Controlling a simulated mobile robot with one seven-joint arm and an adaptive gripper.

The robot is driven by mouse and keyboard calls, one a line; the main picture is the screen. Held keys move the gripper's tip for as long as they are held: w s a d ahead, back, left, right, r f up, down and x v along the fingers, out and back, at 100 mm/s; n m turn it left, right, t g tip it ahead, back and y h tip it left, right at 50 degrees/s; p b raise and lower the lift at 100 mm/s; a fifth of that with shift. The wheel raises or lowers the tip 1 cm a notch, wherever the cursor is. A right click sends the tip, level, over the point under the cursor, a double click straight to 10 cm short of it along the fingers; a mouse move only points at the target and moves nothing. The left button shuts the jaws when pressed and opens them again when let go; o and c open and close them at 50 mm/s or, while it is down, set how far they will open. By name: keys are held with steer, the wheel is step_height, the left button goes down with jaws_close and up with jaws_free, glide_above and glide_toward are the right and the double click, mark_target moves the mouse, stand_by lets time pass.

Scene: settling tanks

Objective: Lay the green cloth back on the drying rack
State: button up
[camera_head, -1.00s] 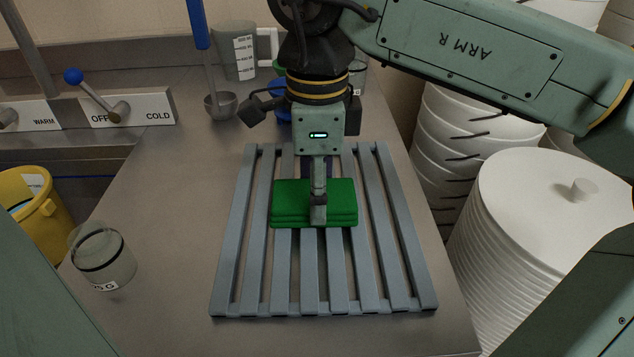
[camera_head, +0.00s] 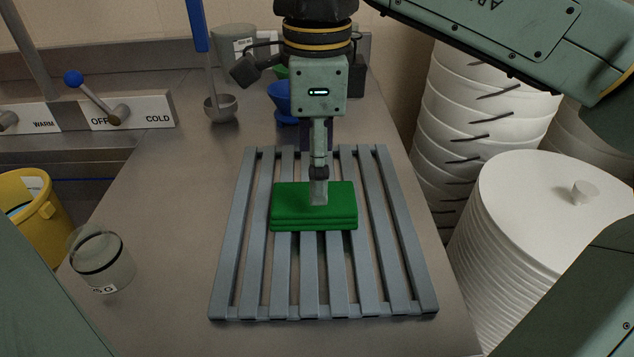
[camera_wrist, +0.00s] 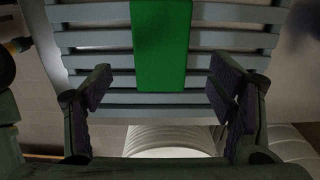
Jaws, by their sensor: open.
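The green cloth (camera_head: 290,209) is a folded block lying flat on the slats of the grey drying rack (camera_head: 397,246), toward the middle of it. In the wrist view the cloth (camera_wrist: 160,45) lies across the slats of the rack (camera_wrist: 95,58), beyond the fingers. My gripper (camera_head: 319,200) is above the cloth and overlaps its far part in the head view. In the wrist view the two dark finger pads of my gripper (camera_wrist: 158,98) are wide apart with nothing between them. The cloth's far edge is partly hidden behind my gripper.
A glass jar (camera_head: 103,262) stands left of the rack. A ladle (camera_head: 220,107), a grey jug (camera_head: 232,45) and a blue funnel-like item (camera_head: 281,98) are behind it. A yellow bucket (camera_head: 38,205) is at the left. White stacked tubs (camera_head: 535,190) stand right of the counter.

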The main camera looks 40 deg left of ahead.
step_height(320, 180, up, 7)
steer(key=shift+r, duration=0.2)
stand_by(0.6)
